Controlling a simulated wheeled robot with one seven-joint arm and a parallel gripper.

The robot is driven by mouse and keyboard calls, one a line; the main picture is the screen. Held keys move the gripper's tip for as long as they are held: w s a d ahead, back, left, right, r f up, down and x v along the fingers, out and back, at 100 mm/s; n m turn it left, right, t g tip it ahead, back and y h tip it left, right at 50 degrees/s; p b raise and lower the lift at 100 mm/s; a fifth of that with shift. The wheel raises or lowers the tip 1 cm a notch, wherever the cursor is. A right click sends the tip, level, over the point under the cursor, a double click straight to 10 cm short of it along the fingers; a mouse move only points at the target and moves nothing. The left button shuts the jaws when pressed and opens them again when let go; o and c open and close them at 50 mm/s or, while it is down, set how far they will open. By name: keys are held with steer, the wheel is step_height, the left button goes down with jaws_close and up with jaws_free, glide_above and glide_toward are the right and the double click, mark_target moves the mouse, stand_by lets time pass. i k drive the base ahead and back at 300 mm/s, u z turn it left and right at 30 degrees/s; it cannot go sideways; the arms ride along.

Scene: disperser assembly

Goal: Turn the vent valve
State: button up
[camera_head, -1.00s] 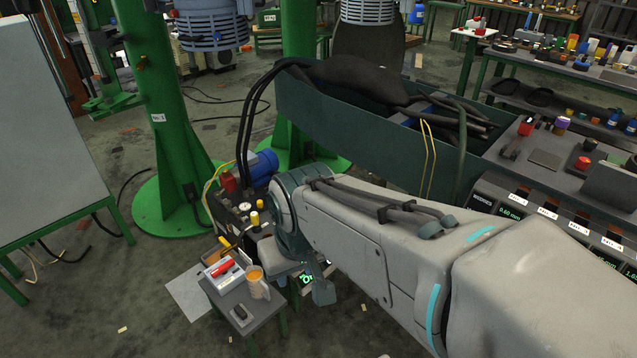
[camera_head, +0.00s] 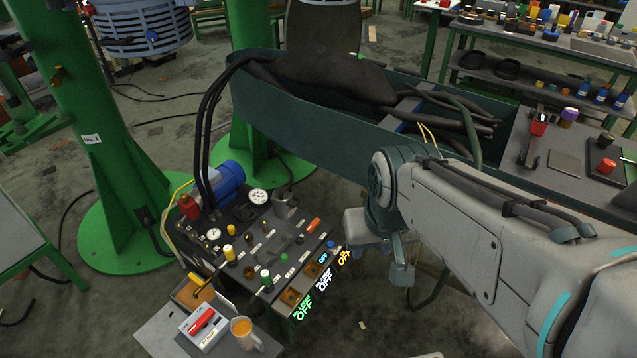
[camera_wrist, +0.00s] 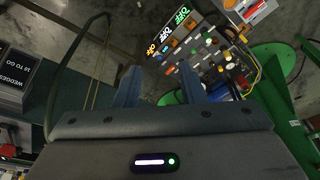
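The control panel (camera_head: 262,240) is a dark box with gauges, several coloured knobs and an orange handle (camera_head: 313,226). Its front displays (camera_head: 322,287) read "OFF". Labels are too small to read, so I cannot tell which control is the vent valve. My gripper (camera_head: 401,272) hangs to the right of the panel, apart from it. In the wrist view, its two blue fingers (camera_wrist: 159,82) are spread with nothing between them, and the panel (camera_wrist: 208,55) lies beyond and to the right.
A blue motor (camera_head: 222,181) and black hoses stand behind the panel. A green column (camera_head: 105,130) is left; a long dark trough (camera_head: 340,140) runs behind my arm.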

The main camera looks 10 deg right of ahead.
mark_target(313, 226)
steer(key=i, duration=0.25)
steer(key=u, duration=0.05)
steer(key=k, duration=1.25)
steer(key=z, duration=0.35)
steer(key=i, duration=2.1)
steer(key=u, duration=0.75)
